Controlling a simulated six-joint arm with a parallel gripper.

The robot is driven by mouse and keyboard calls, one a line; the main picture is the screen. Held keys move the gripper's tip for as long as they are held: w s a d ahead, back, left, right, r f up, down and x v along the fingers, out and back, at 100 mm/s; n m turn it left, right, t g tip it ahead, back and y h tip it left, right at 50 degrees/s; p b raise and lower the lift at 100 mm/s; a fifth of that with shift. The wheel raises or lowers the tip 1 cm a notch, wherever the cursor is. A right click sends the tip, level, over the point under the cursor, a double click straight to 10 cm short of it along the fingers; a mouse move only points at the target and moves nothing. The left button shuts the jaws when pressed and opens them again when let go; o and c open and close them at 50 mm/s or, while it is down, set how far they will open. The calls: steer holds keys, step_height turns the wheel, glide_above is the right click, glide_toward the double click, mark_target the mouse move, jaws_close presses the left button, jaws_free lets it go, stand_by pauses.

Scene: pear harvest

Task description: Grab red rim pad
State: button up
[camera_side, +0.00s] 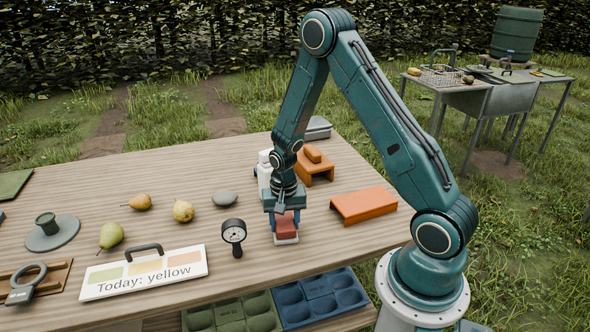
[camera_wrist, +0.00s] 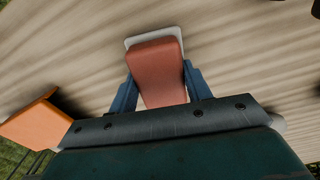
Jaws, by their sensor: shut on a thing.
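The red pad (camera_side: 286,226) sits on a pale base at the right part of the wooden table. My gripper (camera_side: 286,213) points down over it and its two blue fingers are shut on the pad's sides. In the wrist view the red pad (camera_wrist: 158,70) lies between the fingers (camera_wrist: 160,92), with the pale base showing around its far end. I cannot tell whether the base touches the table.
A round gauge (camera_side: 234,233) stands close on the left. An orange stand (camera_side: 362,205) is on the right, and another orange stand (camera_side: 314,168) with a block is behind. Pears, a grey stone (camera_side: 225,198) and a "Today: yellow" board (camera_side: 145,272) lie to the left. Trays (camera_side: 318,298) sit below the table.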

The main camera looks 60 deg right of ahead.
mark_target(285, 221)
steer(key=shift+r, duration=0.1)
step_height(285, 221, up, 20)
stand_by(1.0)
stand_by(0.5)
